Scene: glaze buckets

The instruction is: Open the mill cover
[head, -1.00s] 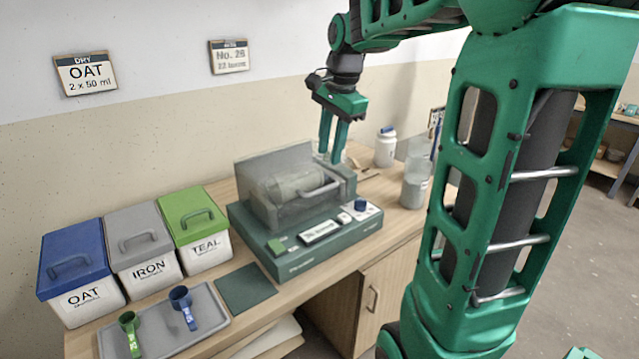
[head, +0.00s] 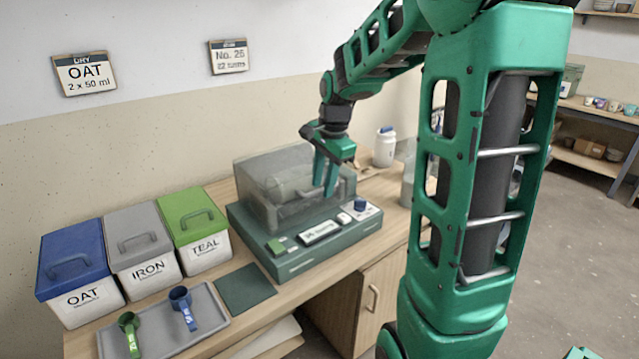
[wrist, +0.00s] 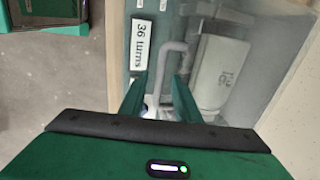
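The mill (head: 300,250) is a dark green machine on the bench. Its see-through grey cover (head: 262,172) is down over a pale drum, which shows through it in the wrist view (wrist: 222,72). A grey bar handle (wrist: 170,75) is on the cover's front side. My gripper (head: 325,187) points down at the cover's front right. In the wrist view my gripper (wrist: 158,92) has its two fingers apart, with the handle seen between them. I cannot tell whether a finger touches it. In the head view the fingers hide part of the handle.
The mill's front has a label (head: 320,232), a green button (head: 277,246) and a blue knob (head: 360,205). Blue, grey and green lidded bins and a tray (head: 205,335) with two scoops stand left. A white jar (head: 385,147) stands behind, right of my gripper.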

